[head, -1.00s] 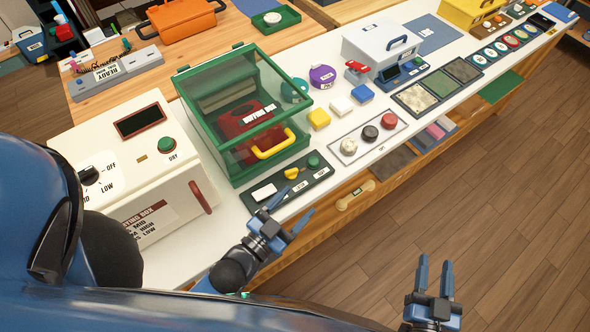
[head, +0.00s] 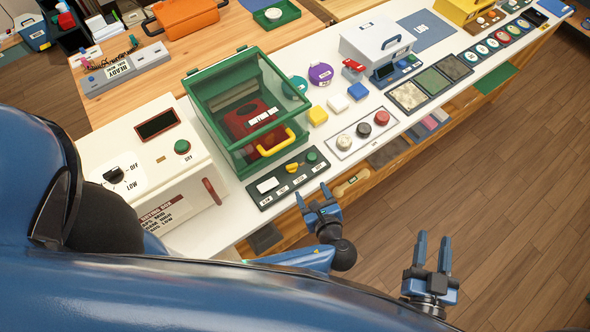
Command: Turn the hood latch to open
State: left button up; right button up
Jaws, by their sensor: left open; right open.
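The hood (head: 236,92) is a clear box with a green frame and a yellow handle (head: 274,143), standing shut on the white counter. A dark green panel (head: 262,200) lies in front of it, with a white plate, a yellow turn-knob (head: 292,168) that appears to be the latch, and a green button (head: 311,157). The panel's labels are too small to read. My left gripper (head: 315,193) is open and empty, just in front of the panel near the counter edge, apart from the knob. My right gripper (head: 433,240) is open and empty over the floor side.
A white box (head: 150,150) with a dial stands left of the hood. A tray with three round knobs (head: 363,134) lies to the right, with yellow, white and blue blocks behind it. Drawers and a wooden handle (head: 352,181) are below the counter edge. The floor at right is clear.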

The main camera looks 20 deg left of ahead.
aim_at(293, 168)
pick_arm(q)
jog(key=shift+m+y, duration=0.3)
jog(key=shift+y, duration=0.1)
jog(key=x, duration=0.3)
jog(key=p+x, duration=0.1)
jog(key=x, duration=0.3)
jog(key=s+a+x, duration=0.1)
jog(key=x, duration=0.3)
jog(key=shift+a, duration=0.1)
jog(key=shift+r, duration=0.1)
jog(key=shift+c, duration=0.5)
